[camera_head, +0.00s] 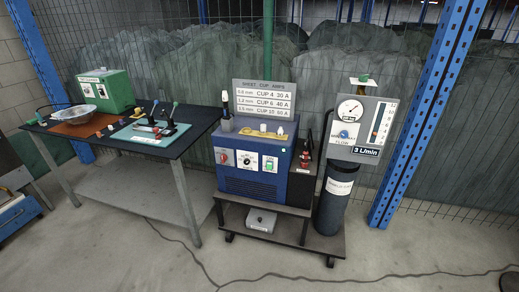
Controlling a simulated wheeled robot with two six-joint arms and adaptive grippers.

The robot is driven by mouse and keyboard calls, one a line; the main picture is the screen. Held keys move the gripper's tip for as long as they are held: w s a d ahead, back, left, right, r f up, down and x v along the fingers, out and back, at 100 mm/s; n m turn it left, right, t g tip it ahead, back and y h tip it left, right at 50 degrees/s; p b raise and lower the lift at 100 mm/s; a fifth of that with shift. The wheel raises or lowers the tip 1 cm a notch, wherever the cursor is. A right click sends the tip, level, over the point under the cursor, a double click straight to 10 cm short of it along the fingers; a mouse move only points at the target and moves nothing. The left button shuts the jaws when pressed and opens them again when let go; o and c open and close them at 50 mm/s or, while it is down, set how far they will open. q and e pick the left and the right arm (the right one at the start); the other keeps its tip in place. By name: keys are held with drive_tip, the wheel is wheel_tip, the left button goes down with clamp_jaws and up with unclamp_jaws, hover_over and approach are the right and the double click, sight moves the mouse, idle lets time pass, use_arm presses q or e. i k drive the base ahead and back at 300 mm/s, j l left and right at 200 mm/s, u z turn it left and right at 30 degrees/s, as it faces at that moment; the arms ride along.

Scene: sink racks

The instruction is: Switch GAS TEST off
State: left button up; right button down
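No label reading GAS TEST is legible in the head view. The blue machine (240,182) has a pale front panel with a red control (224,157), a black round dial (247,162) and a further small control (270,164) at its right. Their small lettering and the switch positions cannot be read. The grey gas panel (375,113) stands right of it, with a round gauge (350,110), a blue knob (344,134) marked FLOW, an orange-marked flow tube (377,124) and a display (365,151) reading 3 L/min. Neither gripper is in view.
The machine and a dark gas cylinder (334,200) stand on a low cart (325,243). A workbench (112,150) with a green box (106,91) and tools stands at left. A cable (330,278) crosses the floor. Blue posts (420,115) and mesh stand behind.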

sight(269, 164)
drive_tip(key=i+j, duration=0.2)
drive_tip(key=i, duration=0.3)
drive_tip(key=i+j, duration=0.2)
drive_tip(key=i, duration=0.25)
drive_tip(key=i+j, duration=0.2)
drive_tip(key=i, duration=0.3)
